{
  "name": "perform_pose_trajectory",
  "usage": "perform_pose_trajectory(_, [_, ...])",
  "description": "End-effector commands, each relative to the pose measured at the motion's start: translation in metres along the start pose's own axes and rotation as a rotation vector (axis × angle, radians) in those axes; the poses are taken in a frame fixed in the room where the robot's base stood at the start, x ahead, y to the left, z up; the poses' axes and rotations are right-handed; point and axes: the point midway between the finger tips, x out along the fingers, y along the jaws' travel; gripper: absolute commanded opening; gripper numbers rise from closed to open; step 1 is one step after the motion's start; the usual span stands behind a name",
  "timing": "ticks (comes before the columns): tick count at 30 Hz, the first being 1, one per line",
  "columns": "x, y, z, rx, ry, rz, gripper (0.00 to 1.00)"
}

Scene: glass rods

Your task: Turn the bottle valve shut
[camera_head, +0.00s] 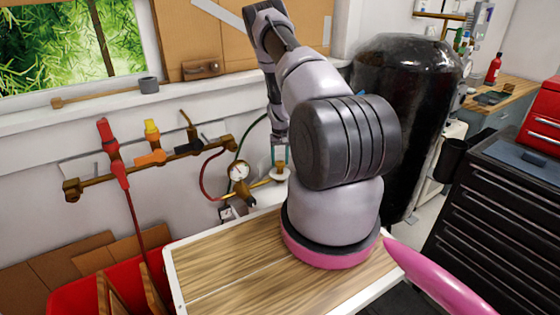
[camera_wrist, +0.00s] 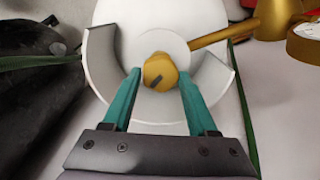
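The bottle valve is a small brass knob (camera_wrist: 160,73) with a dark slot, at the centre of a white round top inside a pale curved collar (camera_wrist: 218,75). My gripper (camera_wrist: 160,78) points at it, with one teal finger on each side of the knob. The fingers look open, with a thin gap on each side; whether either tip touches the knob is hard to tell. In the head view my gripper (camera_head: 280,154) points down over the white bottle top (camera_head: 280,174), behind the wooden table. Most of the bottle is hidden.
A pressure gauge (camera_head: 239,171) and brass pipe (camera_head: 262,183) sit just left of the bottle. A wall manifold (camera_head: 190,149) carries red, yellow and orange handles. The wooden table (camera_head: 235,272) lies in front. A large black tank (camera_head: 408,120) stands to the right.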

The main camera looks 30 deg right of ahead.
Motion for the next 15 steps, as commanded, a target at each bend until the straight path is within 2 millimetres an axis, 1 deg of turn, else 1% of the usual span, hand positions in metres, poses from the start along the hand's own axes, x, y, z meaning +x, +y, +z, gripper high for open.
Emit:
perform_pose_trajectory(8, [-0.0003, 0.0000, 0.0001, 0.027, 0.000, 0.000, 0.03])
perform_pose_trajectory(15, [-0.0003, 0.0003, 0.0002, 0.150, -0.001, 0.001, 0.03])
